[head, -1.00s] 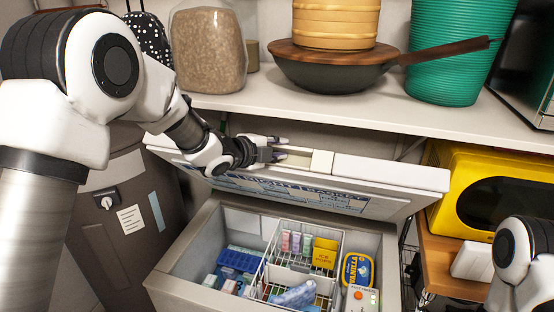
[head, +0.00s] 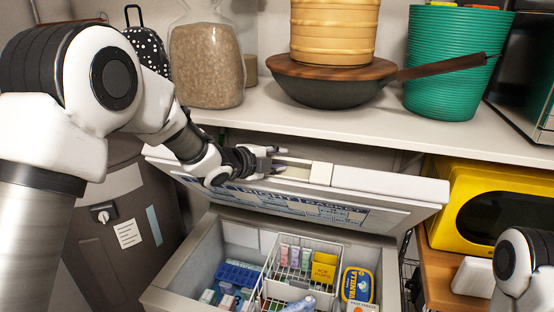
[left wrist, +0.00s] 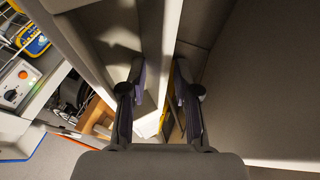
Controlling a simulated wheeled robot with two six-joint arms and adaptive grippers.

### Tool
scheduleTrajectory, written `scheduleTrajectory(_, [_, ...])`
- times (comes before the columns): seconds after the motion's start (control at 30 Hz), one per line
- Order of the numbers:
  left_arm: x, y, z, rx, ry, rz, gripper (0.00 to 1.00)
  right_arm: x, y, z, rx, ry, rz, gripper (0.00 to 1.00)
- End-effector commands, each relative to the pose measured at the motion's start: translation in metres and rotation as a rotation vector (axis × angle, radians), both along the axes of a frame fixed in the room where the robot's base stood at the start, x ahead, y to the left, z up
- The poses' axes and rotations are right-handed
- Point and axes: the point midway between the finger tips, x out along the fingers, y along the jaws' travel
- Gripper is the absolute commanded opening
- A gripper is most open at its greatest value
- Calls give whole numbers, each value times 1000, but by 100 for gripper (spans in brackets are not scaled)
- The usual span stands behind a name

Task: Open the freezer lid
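The freezer lid (head: 395,188) is raised and tilted above the freezer (head: 178,272), with a blue and white printed label (head: 290,205) on the face toward me. The freezer's inside shows below it. My left gripper (head: 278,158) is at the lid's upper edge, beside a pale handle-like piece (head: 321,173). In the left wrist view the two fingers (left wrist: 158,88) stand apart, with a pale bar of the lid (left wrist: 166,45) passing between them; whether they touch it is unclear. My right arm shows at the lower right, but its gripper is outside the picture.
A shelf (head: 250,115) overhangs behind the lid, holding a pan (head: 330,88), a grain jar (head: 205,65) and a green basket (head: 450,60). A yellow microwave (head: 480,195) stands close to the right. Inside the freezer are a wire basket (head: 305,240) and a vanilla tub (head: 357,284).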

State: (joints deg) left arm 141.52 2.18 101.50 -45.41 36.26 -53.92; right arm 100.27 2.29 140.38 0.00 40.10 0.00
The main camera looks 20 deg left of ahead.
Motion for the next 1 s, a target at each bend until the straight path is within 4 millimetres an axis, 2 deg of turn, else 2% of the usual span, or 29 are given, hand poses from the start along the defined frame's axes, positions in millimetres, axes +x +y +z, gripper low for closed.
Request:
scheduleTrajectory(0.17, [-19, 10, 11, -4, -8, -1, 35, 0, 0, 0, 0, 0, 0, 0])
scheduleTrajectory(0.4, [-73, 36, 32, -6, -6, 2, 35, 0, 0, 0, 0, 0, 0, 0])
scheduleTrajectory(0.53, [-94, 46, 40, -5, -6, 2, 35, 0, 0, 0, 0, 0, 0, 0])
scheduleTrajectory(0.7, [-105, 50, 42, -1, -4, 0, 35, 0, 0, 0, 0, 0, 0, 0])
scheduleTrajectory(1.0, [-105, 50, 42, 0, -3, 0, 35, 0, 0, 0, 0, 0, 0, 0])
